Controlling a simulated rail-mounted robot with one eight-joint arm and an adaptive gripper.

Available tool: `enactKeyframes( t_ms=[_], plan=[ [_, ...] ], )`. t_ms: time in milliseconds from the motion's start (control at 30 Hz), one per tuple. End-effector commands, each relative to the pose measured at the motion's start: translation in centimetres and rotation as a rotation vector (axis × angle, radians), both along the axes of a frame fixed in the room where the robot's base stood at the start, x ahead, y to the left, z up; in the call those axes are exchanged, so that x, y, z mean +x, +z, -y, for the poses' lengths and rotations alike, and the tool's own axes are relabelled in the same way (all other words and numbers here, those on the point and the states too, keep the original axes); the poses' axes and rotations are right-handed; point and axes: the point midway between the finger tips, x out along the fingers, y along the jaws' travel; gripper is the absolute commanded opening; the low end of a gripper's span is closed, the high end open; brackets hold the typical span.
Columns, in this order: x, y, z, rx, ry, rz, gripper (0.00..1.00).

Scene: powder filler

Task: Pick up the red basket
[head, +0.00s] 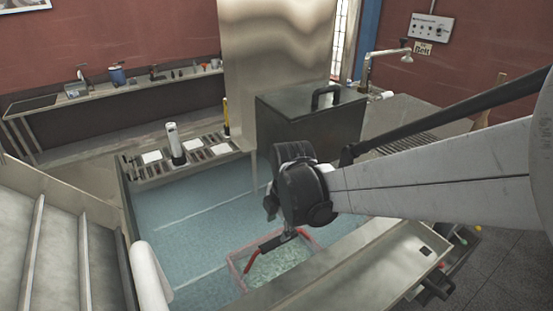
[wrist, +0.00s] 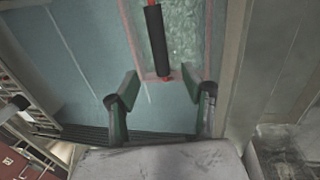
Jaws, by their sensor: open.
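The red basket (head: 236,272) sits in the blue-floored basin, near its front edge. It has a pale red rim and see-through mesh-like sides. Its raised red handle has a dark grip (head: 272,242), which also shows in the wrist view (wrist: 156,40). In the wrist view the basket rim (wrist: 131,34) lies ahead of the fingers. My gripper (wrist: 168,88) is open and empty, its two green-sided fingers spread short of the handle's near end. In the head view my gripper (head: 279,215) is just above the handle; the exact gap is unclear there.
The basin floor (head: 180,215) is mostly clear to the left. A steel ledge (head: 370,262) borders the basin on the right. A dark metal box (head: 310,120) stands behind my gripper.

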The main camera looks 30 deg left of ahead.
Motion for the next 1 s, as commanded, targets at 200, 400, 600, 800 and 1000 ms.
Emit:
enactKeyframes(
  t_ms=[200, 400, 600, 800, 1000],
  plan=[
    [0.5, -4.5, -1.0, 0.0, 0.001, 0.0, 0.44],
    [0.8, -5.7, -1.1, 0.001, -0.002, 0.0, 0.44],
    [1.5, -7.5, -1.0, 0.0, -0.004, 0.0, 0.44],
    [2.1, -10.2, -1.3, 0.001, -0.003, 0.001, 0.44],
    [2.1, -10.5, -1.4, 0.001, -0.004, 0.001, 0.44]
  ],
)
